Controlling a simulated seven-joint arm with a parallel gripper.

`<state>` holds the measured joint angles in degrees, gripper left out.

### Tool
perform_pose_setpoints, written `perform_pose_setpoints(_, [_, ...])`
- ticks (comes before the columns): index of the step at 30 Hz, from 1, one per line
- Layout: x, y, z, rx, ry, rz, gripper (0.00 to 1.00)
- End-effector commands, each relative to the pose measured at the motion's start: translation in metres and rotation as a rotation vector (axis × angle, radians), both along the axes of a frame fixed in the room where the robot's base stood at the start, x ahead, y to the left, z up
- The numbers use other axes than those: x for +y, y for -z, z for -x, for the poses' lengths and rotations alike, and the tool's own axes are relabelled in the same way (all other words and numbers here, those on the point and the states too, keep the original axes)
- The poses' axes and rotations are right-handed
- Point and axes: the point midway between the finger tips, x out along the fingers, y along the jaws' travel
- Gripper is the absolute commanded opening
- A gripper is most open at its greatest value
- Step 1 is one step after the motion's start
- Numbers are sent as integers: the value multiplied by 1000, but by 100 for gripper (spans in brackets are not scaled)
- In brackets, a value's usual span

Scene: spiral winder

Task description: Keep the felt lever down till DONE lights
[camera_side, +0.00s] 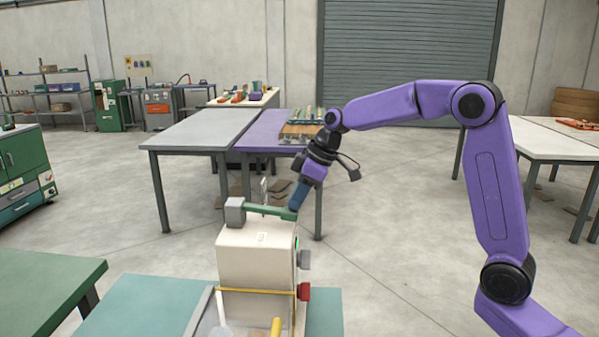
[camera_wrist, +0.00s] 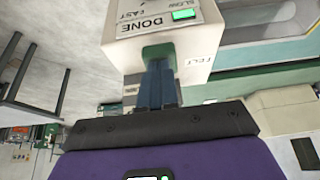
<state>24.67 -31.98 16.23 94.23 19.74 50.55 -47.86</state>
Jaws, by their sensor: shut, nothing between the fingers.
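The cream winder (camera_side: 255,262) stands on a teal-topped table. Its green felt lever (camera_side: 265,210) runs across the top from a grey block (camera_side: 235,211) and lies nearly level. My gripper (camera_side: 293,208) is shut, its blue fingers slanting down onto the lever's right end, seemingly touching it. In the wrist view the shut fingers (camera_wrist: 157,68) meet the lever's green end (camera_wrist: 158,50), beside the FELT label (camera_wrist: 198,61). The fingertips cover part of the lever. The DONE lamp (camera_wrist: 183,15), beside its printed word, shows bright green.
A grey knob (camera_side: 304,259) and a red knob (camera_side: 304,292) stick out from the winder's right side. A yellow band (camera_side: 257,291) crosses its front. Behind stand a grey table (camera_side: 200,130) and a purple table (camera_side: 262,130) with parts on it.

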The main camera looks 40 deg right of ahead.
Motion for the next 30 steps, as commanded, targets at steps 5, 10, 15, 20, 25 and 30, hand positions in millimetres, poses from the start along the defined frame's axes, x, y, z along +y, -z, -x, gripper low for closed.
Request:
perform_pose_setpoints(5, [-4,-17,3,6,2,3,0])
perform_pose_setpoints(10, [-10,-52,9,-3,4,1,0])
perform_pose_setpoints(15, [-22,-84,21,-6,3,0,0])
perform_pose_setpoints(20, [-31,-108,30,-6,3,0,0])
perform_pose_setpoints(25, [-36,-123,36,-3,3,-1,0])
perform_pose_setpoints(30, [-38,-127,38,-3,2,-1,0])
